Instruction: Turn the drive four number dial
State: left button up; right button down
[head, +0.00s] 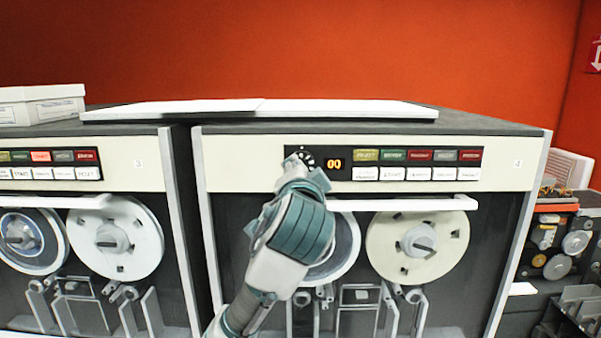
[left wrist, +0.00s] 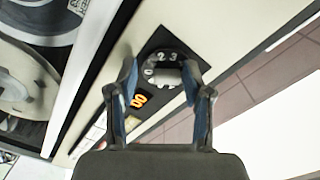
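The drive four cabinet (head: 240,176) has a small "4" at its upper right. Its black number dial (head: 304,156) is at the left of the control panel, partly covered by my left gripper (head: 305,172). In the left wrist view the dial (left wrist: 166,58) shows white digits, with 0, 2 and 3 readable, and a pale knob (left wrist: 167,77) at its centre. My left gripper (left wrist: 165,85) is open, with one finger on each side of the knob; I cannot tell whether they touch it. The orange display (head: 334,163) beside the dial reads 00. My right gripper is not in view.
Coloured and white buttons (head: 418,164) lie right of the display. A white bar (head: 400,204) and tape reels (head: 418,235) are below. The drive labelled 3 (head: 118,172) stands to the left. White sheets (head: 270,108) lie on top of the cabinets.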

pick_arm(q)
jog(key=s, duration=1.2)
jog(key=shift+w+d+r, duration=0.1)
